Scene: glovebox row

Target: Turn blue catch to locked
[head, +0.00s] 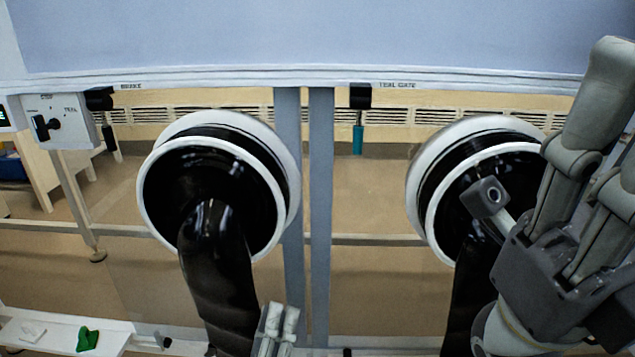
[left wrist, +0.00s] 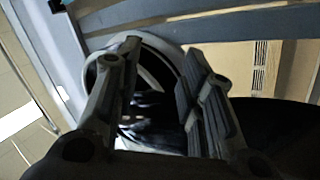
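I can make out no blue catch in either view. My left gripper (head: 278,322) shows at the bottom centre of the head view, in front of the black sleeve of the left glove port. In the left wrist view its two fingers (left wrist: 158,68) stand apart with nothing between them, and a glove port's white ring (left wrist: 92,75) shows beyond. My right gripper (head: 615,110) is large at the right edge, in front of the right glove port. Its far finger is cut off by the frame, so its opening is unclear.
A teal handle (head: 358,140) hangs under the "TEAL GATE" label. A black block (head: 99,98) sits by "BRAKE". A white box with a black knob (head: 45,127) is at left. Glove ports (head: 148,205) (head: 424,215) stick out. A green piece (head: 88,338) lies on a white shelf (head: 55,343).

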